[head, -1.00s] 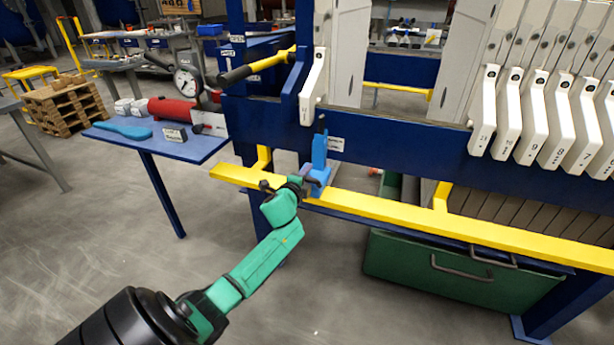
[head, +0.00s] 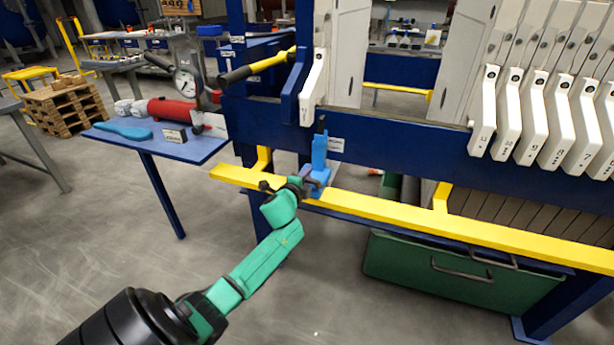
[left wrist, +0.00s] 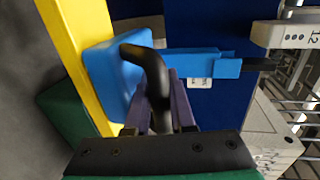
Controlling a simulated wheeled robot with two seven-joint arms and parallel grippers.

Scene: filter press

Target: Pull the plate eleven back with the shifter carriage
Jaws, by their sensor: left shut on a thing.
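The blue shifter carriage (head: 319,165) sits on the yellow rail (head: 380,208) near its left end, with an upright blue arm; it also shows in the left wrist view (left wrist: 112,80). My left gripper (head: 308,183) is at the carriage, its purple fingers shut on the carriage's black handle (left wrist: 155,75). A lone white plate handle (head: 313,78) hangs just above the carriage; the left wrist view shows the number 12 on a handle (left wrist: 290,35). The left-most handle of the row at right (head: 484,115) appears to read 11, though small. My right gripper is out of view.
A wide gap lies between the lone plate's side and the handle row. A green bin (head: 430,268) stands below the rail. A blue side table (head: 205,148) with a gauge and red cylinder is at left. The floor in front is clear.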

